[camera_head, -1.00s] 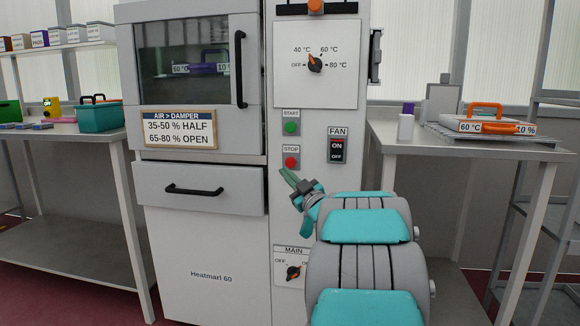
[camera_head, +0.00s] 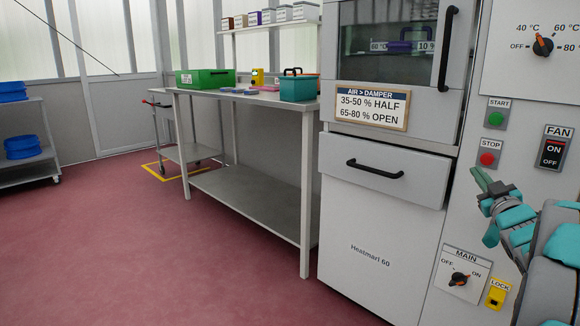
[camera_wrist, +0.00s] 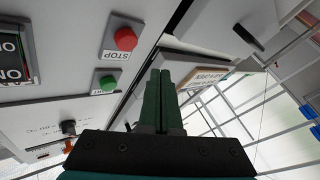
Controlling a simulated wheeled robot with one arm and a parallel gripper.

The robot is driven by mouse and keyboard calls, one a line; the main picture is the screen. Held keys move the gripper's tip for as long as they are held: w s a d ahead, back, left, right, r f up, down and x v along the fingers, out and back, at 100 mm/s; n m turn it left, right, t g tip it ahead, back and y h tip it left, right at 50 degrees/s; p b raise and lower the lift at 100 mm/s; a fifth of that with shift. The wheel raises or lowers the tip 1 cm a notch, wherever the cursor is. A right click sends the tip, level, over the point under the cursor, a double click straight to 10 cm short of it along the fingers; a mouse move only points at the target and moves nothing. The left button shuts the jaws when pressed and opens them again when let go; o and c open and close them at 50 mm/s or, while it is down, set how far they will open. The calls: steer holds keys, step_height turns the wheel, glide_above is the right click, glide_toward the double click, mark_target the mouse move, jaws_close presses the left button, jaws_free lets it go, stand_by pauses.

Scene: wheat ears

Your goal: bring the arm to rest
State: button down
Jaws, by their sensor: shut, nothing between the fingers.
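My gripper (camera_head: 481,178) is at the right of the head view, in front of the control panel of the grey oven cabinet (camera_head: 365,240), just below the red STOP button (camera_head: 488,158). Its green fingers are together with nothing between them. The wrist view also shows the shut fingers (camera_wrist: 159,80), with the STOP button (camera_wrist: 124,39) and the green START button (camera_wrist: 107,82) to their left. My arm is folded at the lower right of the head view, partly cut off by the frame.
Left of the oven is a metal table (camera_head: 190,93) with a green crate (camera_head: 205,78) and a teal box (camera_head: 297,88). A rack with blue trays (camera_head: 22,145) stands at the far left. The red floor (camera_head: 130,240) between is open.

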steer(key=s+a+f+m+g+p, duration=0.1)
steer(key=s+a+f+m+g, duration=0.2)
steer(key=s+a+f+g, duration=0.6)
steer(key=s+a+f+m+g+p, duration=0.15)
steer(key=s+a+f+g, duration=0.25)
steer(key=s+a+f, duration=0.5)
steer(key=s+a+f+g+y, duration=0.1)
steer(key=s+a+g, duration=0.3)
steer(key=s+a, duration=0.5)
steer(key=s+a+f+n+g+y, duration=0.1)
steer(key=s+a+g, duration=0.4)
steer(key=s+a, duration=0.5)
steer(key=s+f+y, duration=0.1)
steer(key=s+f, duration=0.1)
steer(key=s, duration=0.3)
steer(key=shift+s+a+y, duration=0.2)
steer(key=shift+a+y, duration=0.05)
steer(key=shift+y, duration=0.05)
